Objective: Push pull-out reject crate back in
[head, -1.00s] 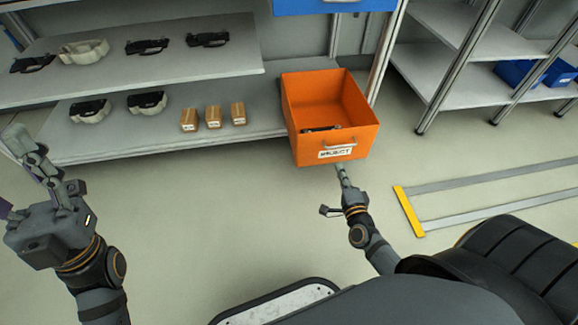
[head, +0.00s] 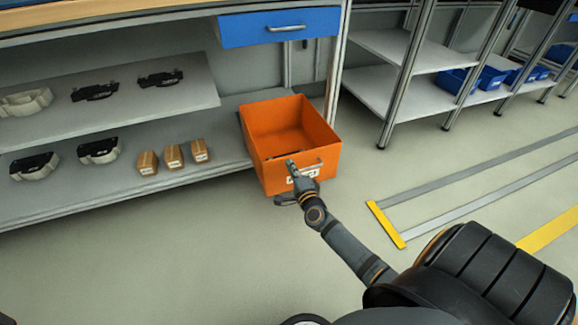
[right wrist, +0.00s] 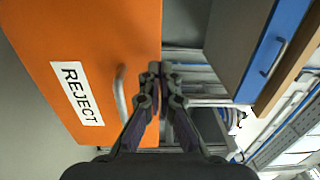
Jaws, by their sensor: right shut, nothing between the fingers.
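The orange reject crate (head: 268,176) sticks out from the right end of the lower shelf in the head view. Its front carries a white REJECT label (right wrist: 77,93) and a metal handle (right wrist: 120,94). A dark item lies inside, partly hidden by the front wall. My right gripper (head: 291,165) is shut and empty, at the crate's front and covering part of the label. In the right wrist view its fingertips (right wrist: 163,70) are just right of the handle, by the crate's edge; I cannot tell whether they touch it. My left gripper is out of view.
The lower shelf (head: 220,140) holds several parts and boxes left of the crate. A shut blue drawer (head: 277,29) is above it. A metal shelf post (head: 337,65) stands just right of the crate. The floor in front is clear, with yellow and grey markings at right.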

